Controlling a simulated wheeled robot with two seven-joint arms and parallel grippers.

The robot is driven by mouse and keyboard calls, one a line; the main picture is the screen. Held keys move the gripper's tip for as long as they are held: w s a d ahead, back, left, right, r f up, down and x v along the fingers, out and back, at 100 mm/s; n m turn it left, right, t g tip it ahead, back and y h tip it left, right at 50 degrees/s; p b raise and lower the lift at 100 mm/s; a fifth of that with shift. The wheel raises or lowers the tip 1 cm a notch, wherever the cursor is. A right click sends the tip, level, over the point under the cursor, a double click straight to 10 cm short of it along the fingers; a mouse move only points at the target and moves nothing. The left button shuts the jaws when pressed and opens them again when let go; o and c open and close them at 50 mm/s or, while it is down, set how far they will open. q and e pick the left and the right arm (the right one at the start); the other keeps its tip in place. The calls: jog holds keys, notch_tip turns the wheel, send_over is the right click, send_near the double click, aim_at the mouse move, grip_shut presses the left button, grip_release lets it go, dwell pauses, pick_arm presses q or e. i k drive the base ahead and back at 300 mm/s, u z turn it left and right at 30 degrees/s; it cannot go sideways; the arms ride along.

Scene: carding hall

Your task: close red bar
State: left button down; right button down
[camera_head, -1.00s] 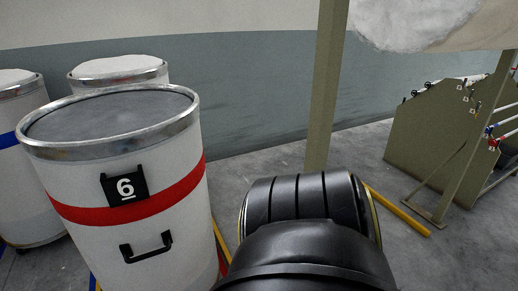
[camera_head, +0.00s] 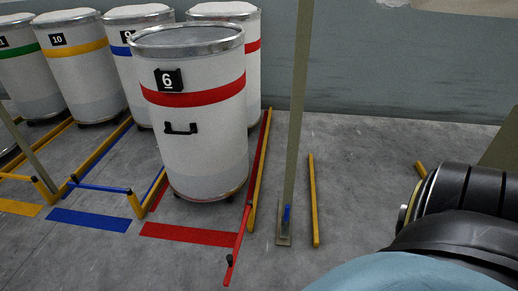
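The red bar (camera_head: 238,247) is at the front right corner of the lane that holds can number 6. It extends from a post toward me, roughly in line with the lane's side rail, and does not cross the lane front. It is open. A dark knob sits near its near end. Can number 6 (camera_head: 205,146), white with a red band, stands upright on casters behind a red floor stripe (camera_head: 190,235). Neither of my grippers is in view.
A blue bar (camera_head: 100,188) crosses the neighbouring lane front, and a yellow bar (camera_head: 17,178) crosses the one further left. A post (camera_head: 297,120) and a loose-looking yellow rail (camera_head: 314,200) stand right of the red bar. Floor between them is clear.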

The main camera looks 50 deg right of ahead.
aim_at(231, 259)
jog(key=z, duration=1.3)
jog(key=i, duration=0.5)
jog(key=k, duration=0.65)
jog(key=z, duration=0.35)
jog(key=i, duration=1.1)
